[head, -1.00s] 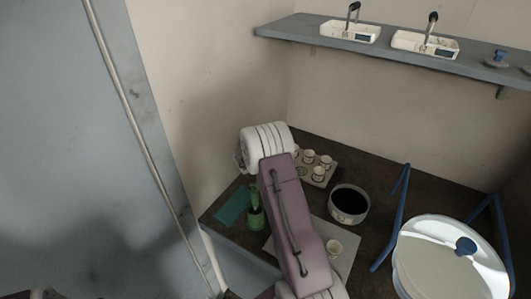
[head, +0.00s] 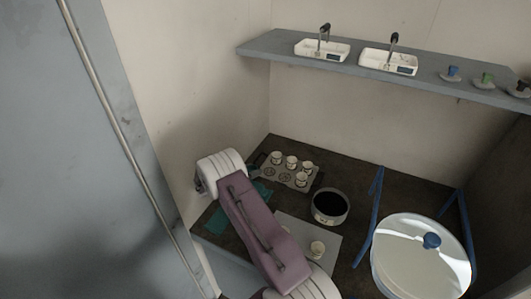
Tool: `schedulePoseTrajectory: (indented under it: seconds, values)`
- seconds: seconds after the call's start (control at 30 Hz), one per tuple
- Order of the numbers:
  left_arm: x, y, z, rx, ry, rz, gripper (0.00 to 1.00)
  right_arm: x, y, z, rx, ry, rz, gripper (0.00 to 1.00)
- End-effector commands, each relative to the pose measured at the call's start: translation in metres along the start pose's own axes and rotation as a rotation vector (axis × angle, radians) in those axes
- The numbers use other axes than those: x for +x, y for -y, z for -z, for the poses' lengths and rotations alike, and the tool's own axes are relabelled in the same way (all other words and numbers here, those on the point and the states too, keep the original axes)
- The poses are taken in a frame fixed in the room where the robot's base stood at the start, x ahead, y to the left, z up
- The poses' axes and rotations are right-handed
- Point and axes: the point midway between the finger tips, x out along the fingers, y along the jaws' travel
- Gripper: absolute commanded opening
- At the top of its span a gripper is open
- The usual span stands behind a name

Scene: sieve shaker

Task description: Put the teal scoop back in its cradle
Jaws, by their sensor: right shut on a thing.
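A teal piece (head: 263,191), which looks like part of the scoop, shows just right of my right arm's white joint, by the cup tray. My right gripper (head: 256,175) is mostly hidden behind that joint and the mauve link. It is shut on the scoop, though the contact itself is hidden. A flat teal patch (head: 214,221) lies on the bench left of my arm. I cannot make out the cradle. My left gripper is not in view.
A tray (head: 262,180) holds several white cups. A dark-filled bowl (head: 330,207) stands right of it. A round lidded sieve (head: 418,262) stands between blue bars (head: 371,225). The wall shelf (head: 350,66) carries two scales.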

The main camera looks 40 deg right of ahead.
Motion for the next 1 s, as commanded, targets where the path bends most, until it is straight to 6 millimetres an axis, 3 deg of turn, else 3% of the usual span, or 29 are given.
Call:
schedulePoseTrajectory:
  seconds: [0.03,0.2,0.4,0.73,1.0]
  values:
    - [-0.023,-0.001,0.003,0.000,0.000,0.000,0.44,-0.019,-0.005,0.002,-0.015,-0.003,-0.013,0.00]
    - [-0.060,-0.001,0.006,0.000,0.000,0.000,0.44,-0.067,-0.018,0.042,-0.058,-0.015,-0.087,0.00]
    - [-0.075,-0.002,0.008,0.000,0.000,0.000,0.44,-0.096,-0.025,0.065,-0.096,-0.025,-0.160,0.00]
    - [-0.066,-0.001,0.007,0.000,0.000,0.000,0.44,-0.094,-0.027,0.074,-0.100,-0.031,-0.165,0.00]
    - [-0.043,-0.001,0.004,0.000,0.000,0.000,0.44,-0.079,-0.027,0.104,-0.100,-0.031,-0.164,0.00]
